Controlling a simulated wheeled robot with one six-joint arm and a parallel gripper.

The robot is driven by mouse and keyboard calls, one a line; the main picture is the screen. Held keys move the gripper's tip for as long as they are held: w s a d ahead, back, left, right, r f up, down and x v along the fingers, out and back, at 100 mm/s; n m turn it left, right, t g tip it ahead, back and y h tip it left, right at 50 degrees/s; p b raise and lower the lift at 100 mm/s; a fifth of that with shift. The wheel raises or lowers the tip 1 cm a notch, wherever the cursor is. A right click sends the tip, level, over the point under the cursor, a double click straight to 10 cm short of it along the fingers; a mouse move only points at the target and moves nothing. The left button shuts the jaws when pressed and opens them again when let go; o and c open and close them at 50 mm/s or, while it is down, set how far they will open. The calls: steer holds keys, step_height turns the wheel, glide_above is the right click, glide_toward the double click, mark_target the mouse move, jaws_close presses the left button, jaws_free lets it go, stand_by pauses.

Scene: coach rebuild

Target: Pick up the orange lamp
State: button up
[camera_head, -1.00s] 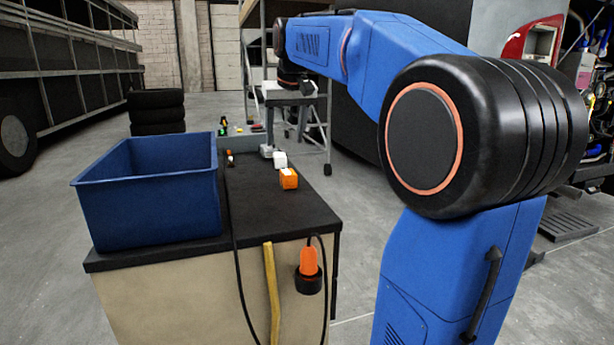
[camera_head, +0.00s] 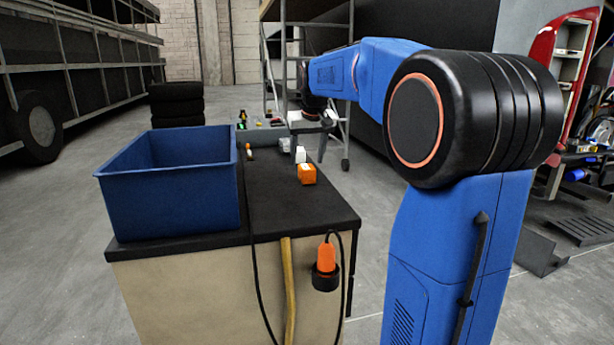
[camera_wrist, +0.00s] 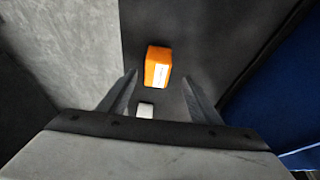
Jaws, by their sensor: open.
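An orange block-shaped piece with a white face (camera_head: 306,174) lies on the black bench top; it also shows in the wrist view (camera_wrist: 157,66). It may be the orange lamp. A second orange piece with a black end (camera_head: 326,258) hangs on a cable at the bench front; I cannot tell for certain which is the lamp. My gripper (camera_wrist: 160,80) is open in the wrist view, its two fingers apart above the bench. The orange block appears just beyond the fingertips, apart from them. A small white block (camera_wrist: 145,110) shows between the fingers.
A large blue bin (camera_head: 170,185) stands on the left of the bench (camera_head: 275,215). A grey tray with small parts (camera_head: 262,137) is at the far end. A black cable runs along the bench top. Stacked tyres (camera_head: 176,105) stand on the floor behind.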

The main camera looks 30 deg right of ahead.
mark_target(307, 166)
steer(key=shift+d+x, duration=0.15)
steer(key=shift+x, duration=1.25)
steer(key=shift+d+x, duration=0.15)
steer(key=shift+x, duration=1.25)
steer(key=shift+w+r, duration=0.1)
steer(key=c, duration=1.2)
steer(key=shift+r, duration=0.15)
